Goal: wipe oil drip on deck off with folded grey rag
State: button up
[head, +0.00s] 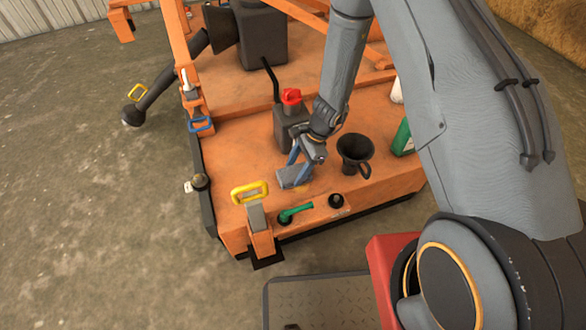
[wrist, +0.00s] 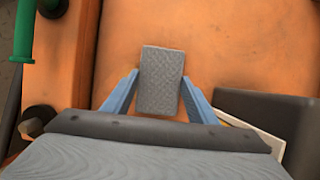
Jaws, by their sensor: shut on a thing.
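The folded grey rag (head: 291,179) is a small textured rectangular pad at the orange deck (head: 235,150). My gripper (head: 297,160) is shut on it from above, with blue fingers on either side. In the wrist view the rag (wrist: 161,85) shows between the two fingers of my gripper (wrist: 160,80). It looks on or very close to the deck; I cannot tell if it touches. A faint yellowish patch (head: 303,188), possibly the oil drip, shows just beside the rag's right end. Anything under the rag is hidden.
A dark can with a red cap (head: 291,97) stands behind my gripper. A black funnel (head: 355,152) and green bottle (head: 403,138) stand to the right. Bare deck lies left of the rag.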

jog(key=shift+s+d+r+p, duration=0.1)
jog(key=shift+s+d+p, duration=0.3)
jog(key=shift+s, duration=0.85)
jog(key=shift+s+d+r+p, duration=0.1)
jog(key=shift+s+d+p, duration=0.2)
jog(key=shift+s, duration=0.9)
jog(key=shift+s+d+p, duration=0.3)
jog(key=shift+s+p, duration=0.15)
jog(key=shift+s, duration=0.8)
jog(key=shift+w+a+r, duration=0.1)
jog(key=shift+w+a, duration=0.2)
jog(key=shift+w, duration=0.7)
jog(key=shift+w+a, duration=0.25)
jog(key=shift+w, duration=0.75)
jog(key=shift+w+a+b, duration=0.15)
jog(key=shift+w+a, duration=0.15)
jog(key=shift+w, duration=0.65)
jog(key=shift+w+a+b, duration=0.15)
jog(key=shift+w+a, duration=0.1)
jog(key=shift+w, duration=0.65)
jog(key=shift+r+p, duration=2.2)
jog(key=shift+r, duration=0.7)
jog(key=shift+r+p, duration=1.15)
jog(key=shift+r, duration=0.35)
jog(key=shift+r, duration=0.1)
